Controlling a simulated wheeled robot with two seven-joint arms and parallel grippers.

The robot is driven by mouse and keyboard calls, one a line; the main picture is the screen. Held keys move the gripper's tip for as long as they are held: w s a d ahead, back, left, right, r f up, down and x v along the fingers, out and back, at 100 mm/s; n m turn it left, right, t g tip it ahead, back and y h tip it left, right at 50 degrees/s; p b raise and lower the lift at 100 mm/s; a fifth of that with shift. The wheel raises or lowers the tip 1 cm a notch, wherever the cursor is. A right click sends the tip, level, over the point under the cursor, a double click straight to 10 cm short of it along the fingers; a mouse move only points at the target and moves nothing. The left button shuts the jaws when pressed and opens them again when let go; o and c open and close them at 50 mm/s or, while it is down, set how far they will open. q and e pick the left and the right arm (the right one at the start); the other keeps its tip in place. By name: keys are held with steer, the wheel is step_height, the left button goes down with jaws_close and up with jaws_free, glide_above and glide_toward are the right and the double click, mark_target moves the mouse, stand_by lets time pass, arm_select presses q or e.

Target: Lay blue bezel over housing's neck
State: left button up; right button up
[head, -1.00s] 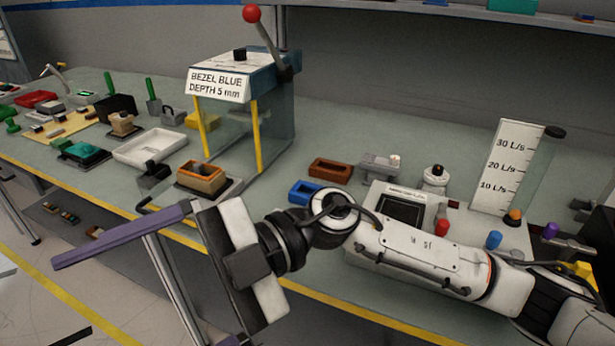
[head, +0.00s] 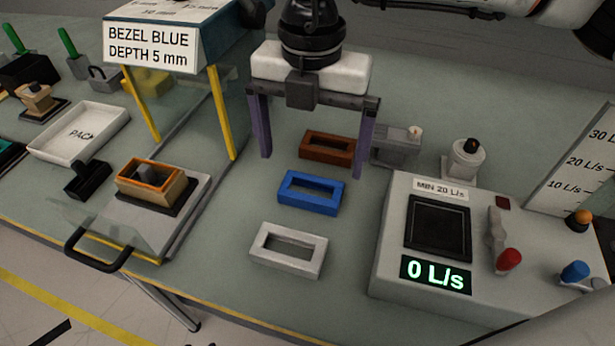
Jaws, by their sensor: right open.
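The blue bezel (head: 309,206), a rectangular frame, lies flat on the bench in the head view, between a brown bezel (head: 327,142) behind it and a white bezel (head: 270,259) in front. The housing (head: 150,187) is a tan box with an orange rim and a grey neck standing in its middle; it sits on a dark base on a sliding plate to the left. My right gripper (head: 312,160) points down with its two purple fingers wide apart. It is empty, above the brown and blue bezels. My left gripper is not in view.
A press with glass sides and yellow posts (head: 222,112) stands behind the housing, its sign reading "BEZEL BLUE DEPTH 5 mm". A black handle (head: 92,255) fronts the plate. A control box (head: 400,280) reads 0 L/s at right. A white tray (head: 50,140) lies left.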

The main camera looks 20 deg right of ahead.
mark_target(312, 182)
step_height(312, 182, down, 7)
steer(key=shift+d+f+p, duration=0.1)
steer(key=shift+f+p, duration=0.05)
steer(key=shift+p, duration=0.3)
steer(key=c, duration=1.1)
